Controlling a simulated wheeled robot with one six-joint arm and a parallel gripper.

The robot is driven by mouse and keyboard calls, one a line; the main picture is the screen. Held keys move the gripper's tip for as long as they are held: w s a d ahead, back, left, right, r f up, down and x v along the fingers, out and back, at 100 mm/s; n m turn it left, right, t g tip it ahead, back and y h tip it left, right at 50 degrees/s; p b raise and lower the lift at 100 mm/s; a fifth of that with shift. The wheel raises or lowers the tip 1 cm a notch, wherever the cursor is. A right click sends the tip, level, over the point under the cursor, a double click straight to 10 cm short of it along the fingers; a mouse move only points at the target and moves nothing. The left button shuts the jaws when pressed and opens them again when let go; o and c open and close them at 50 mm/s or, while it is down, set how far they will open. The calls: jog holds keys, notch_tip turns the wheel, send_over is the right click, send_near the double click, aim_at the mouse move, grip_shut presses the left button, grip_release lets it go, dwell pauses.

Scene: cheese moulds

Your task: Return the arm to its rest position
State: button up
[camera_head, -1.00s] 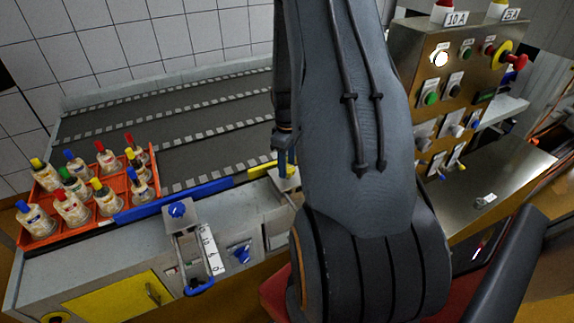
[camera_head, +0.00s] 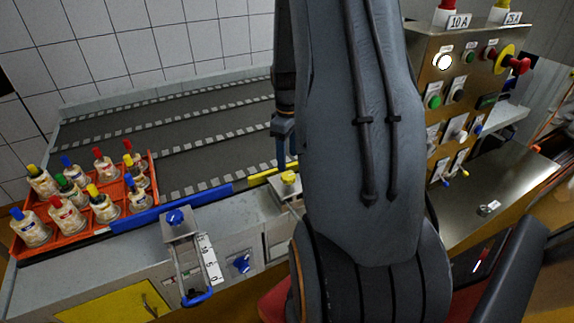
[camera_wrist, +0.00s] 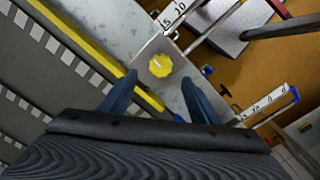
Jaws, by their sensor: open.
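My arm fills the middle of the head view, and my gripper (camera_head: 283,150) hangs at its left side, above the near edge of the belt table. In the wrist view my gripper (camera_wrist: 152,100) shows two blue fingers spread apart with nothing between them. A yellow knob (camera_wrist: 160,65) on a metal plate lies beyond the fingertips, apart from them. The same yellow knob shows in the head view (camera_head: 289,177), just below the gripper.
An orange tray (camera_head: 62,240) with several coloured-cap bottles stands at left on the table. A blue knob (camera_head: 175,217) and a blue-handled lever (camera_head: 197,298) are on the near edge. A control panel (camera_head: 455,85) with buttons and switches stands at right. The dark belts (camera_head: 190,125) are clear.

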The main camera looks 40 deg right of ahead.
jog(key=shift+r, duration=0.4)
jog(key=s+a+r+m, duration=0.1)
jog(key=s+a+r, duration=0.1)
jog(key=a, duration=0.7)
jog(key=s+a+r+m+t+b, duration=0.1)
jog(key=s+a, duration=0.3)
jog(key=a, duration=0.6)
jog(key=s+a+r+m+b, duration=0.1)
jog(key=s+a+r+m, duration=0.1)
jog(key=a, duration=0.7)
jog(key=shift+s+a+r+m, duration=0.3)
jog(key=shift+s+r, duration=0.15)
jog(key=shift+s, duration=0.2)
